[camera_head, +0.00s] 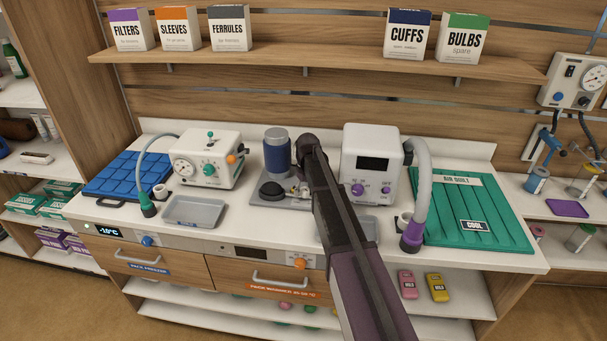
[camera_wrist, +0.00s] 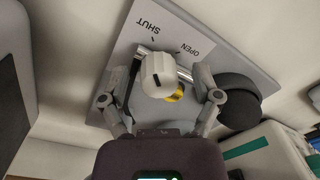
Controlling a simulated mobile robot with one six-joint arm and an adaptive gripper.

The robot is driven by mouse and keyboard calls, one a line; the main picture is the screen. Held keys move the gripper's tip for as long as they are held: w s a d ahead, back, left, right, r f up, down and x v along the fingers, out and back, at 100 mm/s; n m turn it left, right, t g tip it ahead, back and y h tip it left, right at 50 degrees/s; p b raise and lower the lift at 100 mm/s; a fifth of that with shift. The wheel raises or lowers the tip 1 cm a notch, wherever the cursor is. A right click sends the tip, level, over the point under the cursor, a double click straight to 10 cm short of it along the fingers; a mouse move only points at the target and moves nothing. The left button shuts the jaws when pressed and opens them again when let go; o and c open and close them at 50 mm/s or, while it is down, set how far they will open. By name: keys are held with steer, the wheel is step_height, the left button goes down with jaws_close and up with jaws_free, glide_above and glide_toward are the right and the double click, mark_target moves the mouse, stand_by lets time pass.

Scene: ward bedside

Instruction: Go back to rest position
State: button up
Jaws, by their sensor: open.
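My gripper (camera_wrist: 160,98) is open in the wrist view, with one finger on each side of a white-headed valve handle (camera_wrist: 157,72). I cannot tell whether either finger touches it. The handle sits on a grey plate (camera_wrist: 122,50) marked SHUT and OPEN, with a yellow part just below the white head. A black round knob (camera_wrist: 238,82) is right of the right finger. In the head view my arm reaches over the counter, and my gripper (camera_head: 298,190) is small and partly hidden by my wrist at the grey plate (camera_head: 262,203).
A blue-grey cylinder (camera_head: 277,152) stands behind the plate. A white gauge box (camera_head: 208,160) is to the left, and a white box with a dark screen (camera_head: 374,163) is close to the right of my arm. A grey tray (camera_head: 193,212) lies front left. A shelf (camera_head: 300,52) runs above.

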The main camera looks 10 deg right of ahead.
steer(key=s+d+m, duration=0.2)
steer(key=s+m, duration=0.1)
steer(key=s, duration=2.5)
steer(key=shift+s, duration=0.35)
